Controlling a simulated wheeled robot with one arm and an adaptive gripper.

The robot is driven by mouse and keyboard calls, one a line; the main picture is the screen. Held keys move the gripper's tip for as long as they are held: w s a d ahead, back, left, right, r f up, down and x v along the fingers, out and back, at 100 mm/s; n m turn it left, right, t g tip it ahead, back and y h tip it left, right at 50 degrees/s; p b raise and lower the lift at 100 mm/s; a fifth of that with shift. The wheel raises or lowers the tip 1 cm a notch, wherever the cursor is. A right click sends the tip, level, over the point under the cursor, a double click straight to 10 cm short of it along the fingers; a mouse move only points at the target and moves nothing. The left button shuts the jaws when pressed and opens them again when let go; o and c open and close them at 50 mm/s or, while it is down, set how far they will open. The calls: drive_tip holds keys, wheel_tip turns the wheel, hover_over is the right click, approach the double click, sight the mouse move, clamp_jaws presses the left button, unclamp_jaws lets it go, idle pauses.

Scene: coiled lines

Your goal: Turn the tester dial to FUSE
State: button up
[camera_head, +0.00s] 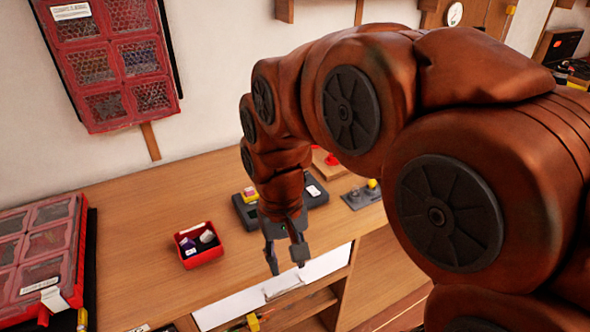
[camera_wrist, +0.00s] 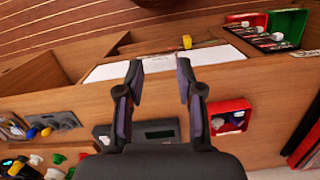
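The tester looks to be the dark grey box (camera_head: 240,213) on the bench behind my gripper, partly hidden by my arm. In the wrist view the dark box (camera_wrist: 168,145) has a dark display window, and a pale knob that may be the dial (camera_wrist: 103,139) shows at its left. The dial's lettering and setting are too small to read. My gripper (camera_head: 286,268) points down over the front edge of the bench, in front of the box and apart from it. In the wrist view its fingers (camera_wrist: 160,80) are apart with nothing between them.
A red bin (camera_head: 206,257) with small items stands left of my gripper. A grey plate with knobs (camera_head: 357,200) lies to the right. A red case (camera_head: 40,250) is at far left. Bare wood lies between case and bin.

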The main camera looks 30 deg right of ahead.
drive_tip(key=w+d+r+m, duration=0.15)
drive_tip(key=w+d, duration=0.25)
drive_tip(key=w, duration=0.4)
drive_tip(key=w+d+r+m, duration=0.1)
drive_tip(key=w+d+m, duration=0.25)
drive_tip(key=w, duration=0.45)
drive_tip(key=w+d+m, duration=0.1)
drive_tip(key=w+d, duration=0.3)
drive_tip(key=w+d+f+m+t+p, duration=0.1)
drive_tip(key=w+d+m, duration=0.1)
drive_tip(key=w+d, duration=0.2)
drive_tip(key=w+d+f+m, duration=0.1)
drive_tip(key=w+d+m, duration=0.1)
drive_tip(key=w+d, duration=0.2)
drive_tip(key=shift+d+f, duration=0.2)
drive_tip(key=shift+d, duration=0.85)
drive_tip(key=shift+d+f+p, duration=0.25)
drive_tip(key=shift+f+p, duration=0.05)
drive_tip(key=shift+p, duration=0.05)
drive_tip(key=shift+f+p, duration=1.05)
drive_tip(key=shift+f, duration=2.65)
clamp_jaws()
